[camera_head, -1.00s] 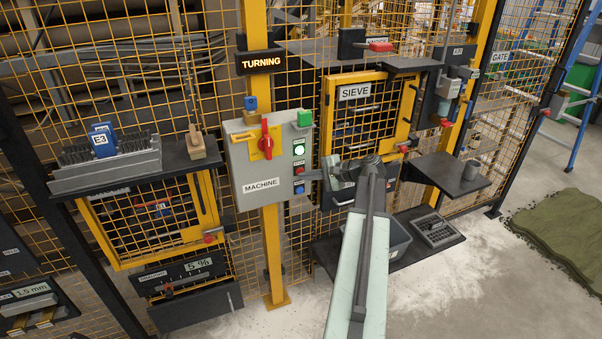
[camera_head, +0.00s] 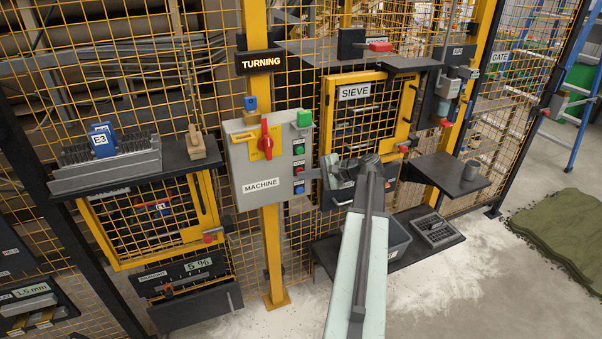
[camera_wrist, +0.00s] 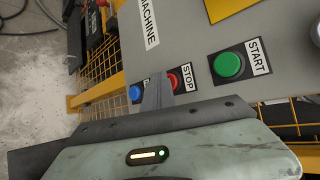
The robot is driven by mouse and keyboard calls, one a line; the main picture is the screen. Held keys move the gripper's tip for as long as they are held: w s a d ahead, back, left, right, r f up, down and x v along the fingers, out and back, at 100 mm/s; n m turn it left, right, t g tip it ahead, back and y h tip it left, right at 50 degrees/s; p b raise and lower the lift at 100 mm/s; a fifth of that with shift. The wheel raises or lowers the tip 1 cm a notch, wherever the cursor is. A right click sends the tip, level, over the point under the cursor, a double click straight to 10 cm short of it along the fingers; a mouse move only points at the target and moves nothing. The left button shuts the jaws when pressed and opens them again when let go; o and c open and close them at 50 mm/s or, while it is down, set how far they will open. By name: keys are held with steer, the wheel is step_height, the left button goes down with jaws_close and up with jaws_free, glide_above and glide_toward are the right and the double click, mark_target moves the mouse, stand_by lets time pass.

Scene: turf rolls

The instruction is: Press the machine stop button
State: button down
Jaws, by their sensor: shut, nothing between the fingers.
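The grey machine panel (camera_head: 262,185) is fixed to a yellow post. Its column of buttons has green START (camera_head: 299,149), red STOP (camera_head: 299,170) and blue (camera_head: 299,187). In the wrist view the STOP button (camera_wrist: 181,80) is partly hidden by my finger, with the START button (camera_wrist: 229,65) to its right and the blue button (camera_wrist: 136,92) to its left. My gripper (camera_wrist: 158,88) is shut and empty, its tip appearing between blue and STOP; contact cannot be told there.
A lit TURNING sign (camera_head: 261,61) hangs above the panel. A red rotary switch (camera_head: 265,138) is on the panel's face. The SIEVE door (camera_head: 366,115) is right of it. A shelf (camera_head: 450,173) juts out right of my arm.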

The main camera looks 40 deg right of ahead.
steer(key=shift+s+a, duration=0.25)
steer(key=shift+s, duration=0.45)
steer(key=shift+s+a, duration=0.1)
steer(key=shift+s, duration=0.05)
steer(key=s, duration=0.1)
steer(key=s+a, duration=0.1)
steer(key=s, duration=0.2)
steer(key=shift+s+a, duration=0.2)
steer(key=shift+a, duration=0.2)
